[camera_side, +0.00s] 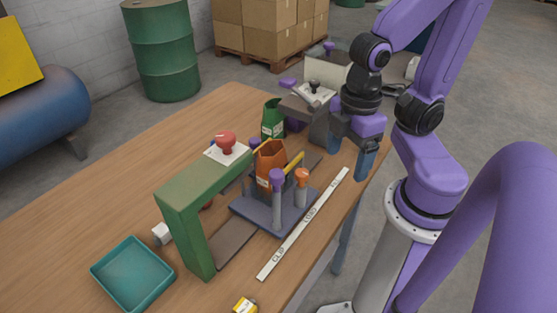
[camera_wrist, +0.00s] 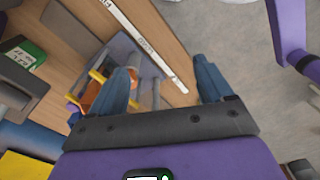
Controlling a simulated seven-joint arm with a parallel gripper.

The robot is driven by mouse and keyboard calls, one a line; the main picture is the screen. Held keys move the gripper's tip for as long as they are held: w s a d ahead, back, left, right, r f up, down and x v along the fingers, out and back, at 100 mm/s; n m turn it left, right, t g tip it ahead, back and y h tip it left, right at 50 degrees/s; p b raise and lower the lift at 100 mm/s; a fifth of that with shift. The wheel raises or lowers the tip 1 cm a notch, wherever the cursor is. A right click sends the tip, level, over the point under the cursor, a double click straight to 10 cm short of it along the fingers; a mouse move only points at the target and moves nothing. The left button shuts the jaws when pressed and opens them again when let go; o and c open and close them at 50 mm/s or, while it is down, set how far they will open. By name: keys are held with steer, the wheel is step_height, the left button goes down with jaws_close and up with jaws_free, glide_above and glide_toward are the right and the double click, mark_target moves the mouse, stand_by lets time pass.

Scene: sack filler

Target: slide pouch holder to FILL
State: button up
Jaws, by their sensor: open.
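The pouch holder is a grey-blue sled (camera_side: 247,211) with an orange pouch (camera_side: 268,172) standing in it and a yellow bar across it. A purple-topped post (camera_side: 277,200) and an orange-topped post (camera_side: 302,190) rise from it. A white label strip (camera_side: 290,242) reads CLIP, LOAD and FILL from near to far; the sled sits beside LOAD. My gripper (camera_side: 353,150) is open and empty, above the table's right edge, to the right of the holder and near the FILL end. In the wrist view, the orange pouch (camera_wrist: 97,100) lies left of my gripper (camera_wrist: 166,85), partly hidden by a finger.
A green arch (camera_side: 190,205) stands over the track's CLIP end, with a red knob (camera_side: 226,141) behind it. A green pouch (camera_side: 272,118) and a grey machine (camera_side: 310,112) stand at the far end. A teal tray (camera_side: 133,272) is at the front left.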

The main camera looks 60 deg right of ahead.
steer(key=c, duration=0.5)
steer(key=w+a+r+n, duration=0.1)
steer(key=w+a+r, duration=0.1)
steer(key=r, duration=0.1)
steer(key=w+a+r+n, duration=0.1)
steer(key=w+a+r, duration=0.1)
steer(key=r, duration=0.1)
steer(key=w+a+r+n, duration=0.1)
steer(key=w+a+r, duration=0.1)
steer(key=a+r, duration=0.1)
steer(key=shift+w+r, duration=0.1)
steer(key=shift+w, duration=0.05)
steer(key=shift+c, duration=1.1)
steer(key=n, duration=0.2)
glide_toward(277, 173)
step_height(277, 173, down, 9)
steer(key=shift+w+a+f, duration=0.1)
steer(key=shift+w+a, duration=0.05)
jaws_close()
